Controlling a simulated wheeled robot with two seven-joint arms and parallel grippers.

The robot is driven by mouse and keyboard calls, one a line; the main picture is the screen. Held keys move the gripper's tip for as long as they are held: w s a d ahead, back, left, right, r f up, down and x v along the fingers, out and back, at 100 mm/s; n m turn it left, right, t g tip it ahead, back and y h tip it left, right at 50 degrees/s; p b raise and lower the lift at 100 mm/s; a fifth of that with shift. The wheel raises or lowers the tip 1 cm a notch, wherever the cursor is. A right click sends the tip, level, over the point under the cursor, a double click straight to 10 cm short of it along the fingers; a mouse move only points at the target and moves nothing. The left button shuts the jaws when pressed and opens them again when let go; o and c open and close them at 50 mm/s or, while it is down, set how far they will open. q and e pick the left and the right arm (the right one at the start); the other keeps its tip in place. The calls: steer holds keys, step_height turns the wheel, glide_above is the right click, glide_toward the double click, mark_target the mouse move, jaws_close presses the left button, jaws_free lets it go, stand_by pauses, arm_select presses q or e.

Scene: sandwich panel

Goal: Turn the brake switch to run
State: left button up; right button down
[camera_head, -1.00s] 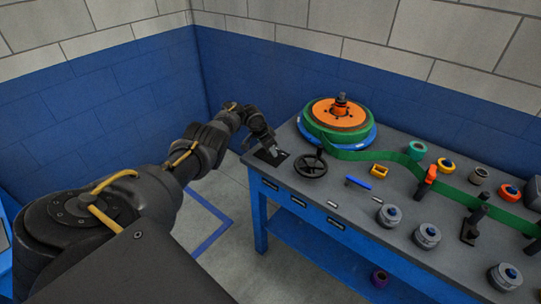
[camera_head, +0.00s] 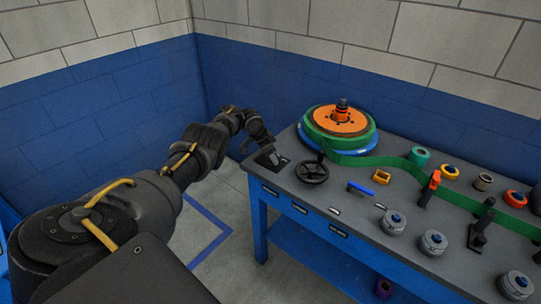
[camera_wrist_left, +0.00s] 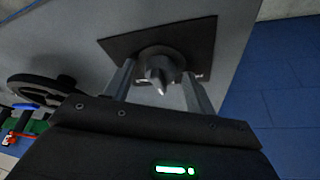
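The brake switch is a grey rotary knob (camera_wrist_left: 158,70) on a dark square plate (camera_wrist_left: 120,45) in the left wrist view. Its pointer is aimed toward the gripper side of the picture. In the head view the plate (camera_head: 263,160) lies at the near-left corner of the workbench, and my gripper partly covers the knob. My left gripper (camera_wrist_left: 157,88) is open, with one finger on each side of the knob. A gap shows between each finger and the knob's pointer. Plate markings are too small to read. My right gripper is out of view.
A black handwheel (camera_head: 312,172) stands just right of the switch. Behind it is a reel with green band (camera_head: 341,122), running right across the bench (camera_head: 340,195). Several small rolls and grey canisters (camera_head: 433,242) stand to the right. A blue wall is behind.

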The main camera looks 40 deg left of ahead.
arm_select(q)
steer(key=shift+r, duration=0.35)
steer(key=p+v, duration=0.3)
steer(key=v, duration=0.7)
steer(key=shift+s, duration=0.15)
